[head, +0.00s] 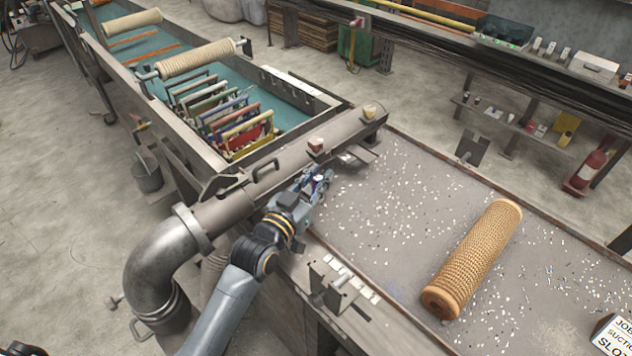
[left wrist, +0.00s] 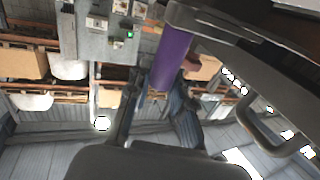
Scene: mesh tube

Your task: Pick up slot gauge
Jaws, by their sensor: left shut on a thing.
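My left gripper (head: 318,182) is beside the grey pipe at the near end of the blue trough. In the left wrist view, its two fingers (left wrist: 158,112) are closed on a purple cylindrical piece, which I take to be the slot gauge (left wrist: 172,55). The piece sticks out beyond the fingers. In the head view the gripper covers most of it, and only a small purple-blue bit shows at the fingertips.
A tan mesh tube (head: 473,258) lies on the speckled grey table (head: 400,215). A thick grey pipe (head: 225,208) with an elbow runs close to my left arm. The trough (head: 285,108) holds several coloured frames. A sign (head: 612,338) stands at the lower right.

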